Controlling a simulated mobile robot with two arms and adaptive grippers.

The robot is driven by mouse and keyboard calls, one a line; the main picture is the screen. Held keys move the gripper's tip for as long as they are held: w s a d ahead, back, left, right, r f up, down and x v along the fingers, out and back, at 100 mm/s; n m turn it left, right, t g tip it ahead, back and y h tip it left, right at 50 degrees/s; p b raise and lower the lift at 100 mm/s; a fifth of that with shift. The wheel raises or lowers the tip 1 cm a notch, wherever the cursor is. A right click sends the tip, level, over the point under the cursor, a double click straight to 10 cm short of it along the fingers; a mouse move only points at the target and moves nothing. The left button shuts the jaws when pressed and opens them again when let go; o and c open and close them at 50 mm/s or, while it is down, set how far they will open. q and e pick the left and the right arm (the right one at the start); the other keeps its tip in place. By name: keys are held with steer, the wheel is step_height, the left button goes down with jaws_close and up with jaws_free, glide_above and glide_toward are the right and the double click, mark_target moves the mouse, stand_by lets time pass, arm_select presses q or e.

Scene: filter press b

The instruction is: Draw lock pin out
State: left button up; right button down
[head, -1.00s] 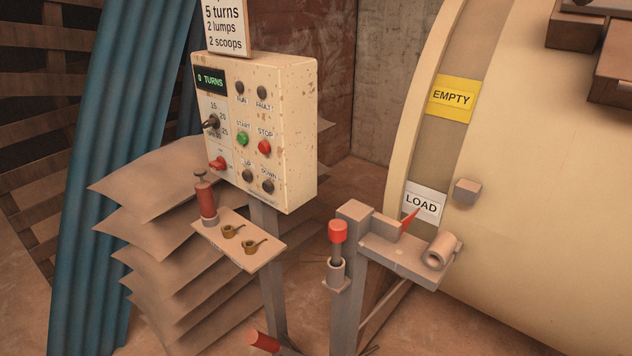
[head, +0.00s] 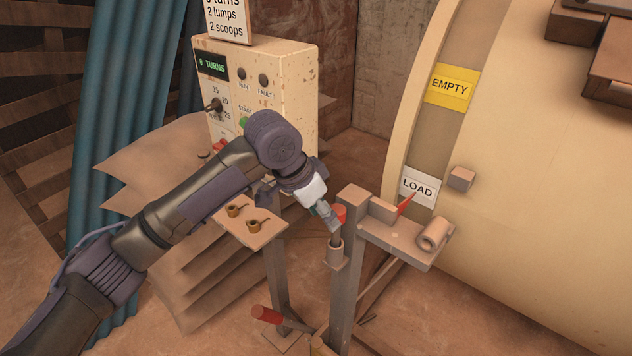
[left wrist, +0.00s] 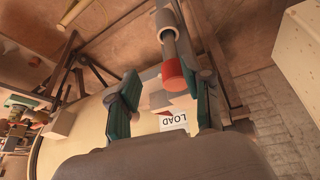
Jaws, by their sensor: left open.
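The lock pin (head: 341,213), a pin with a red cap, stands upright in a small socket (head: 335,254) on the side of a grey post. My left gripper (head: 328,218) is open at the red cap and partly hides it in the head view. In the left wrist view the red cap (left wrist: 172,73) shows between and just beyond the two spread green-sided fingers. I cannot tell whether a finger touches it. My right gripper is not in view.
The grey post (head: 346,290) carries a bracket with a hollow sleeve (head: 434,236) and a red pointer (head: 405,203) beside the LOAD label. The large cream drum (head: 540,170) is at right. A control box (head: 292,95) and a small shelf (head: 262,236) stand behind my left arm.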

arm_select(q)
glide_toward(336, 236)
steer(key=shift+y, duration=0.4)
steer(key=w+d+f+p, duration=0.1)
steer(key=d+f+p, duration=0.1)
steer(key=f, duration=0.1)
steer(key=w+d+f+p, duration=0.1)
steer(key=f, duration=0.1)
steer(key=shift+w, duration=0.4)
steer(key=shift+p+x, duration=0.3)
steer(key=shift+x, duration=0.6)
steer(key=shift+a, duration=0.1)
jaws_close()
